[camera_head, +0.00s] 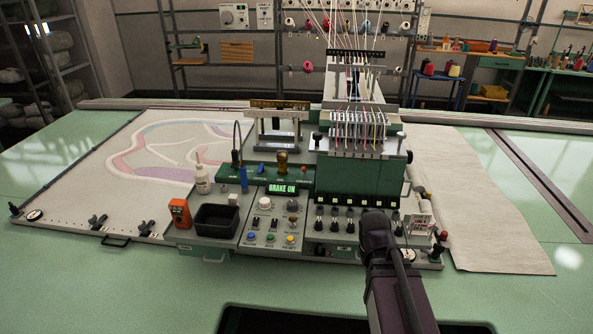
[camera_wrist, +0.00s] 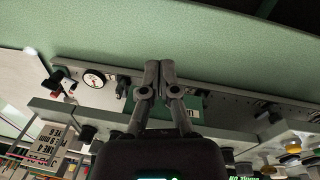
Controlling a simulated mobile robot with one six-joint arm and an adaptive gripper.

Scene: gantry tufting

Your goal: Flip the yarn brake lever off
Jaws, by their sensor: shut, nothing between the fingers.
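A green-lit display (camera_head: 281,188) on the console reads "BRAKE ON". I cannot tell for certain which control is the yarn brake lever. A small black upright part (camera_wrist: 122,88) stands next to a round white gauge (camera_wrist: 94,78) in the wrist view, left of my gripper. My gripper (camera_wrist: 160,66) is shut and empty, its fingertips together over the front edge of the console. In the head view my arm covers the gripper and part of the console front.
Several black knobs (camera_head: 335,224) stand in rows left of my arm. A white labelled box (camera_head: 418,224) and a red-topped part (camera_head: 444,235) are to its right. A black bin (camera_head: 216,220) and an orange device (camera_head: 180,213) sit at left.

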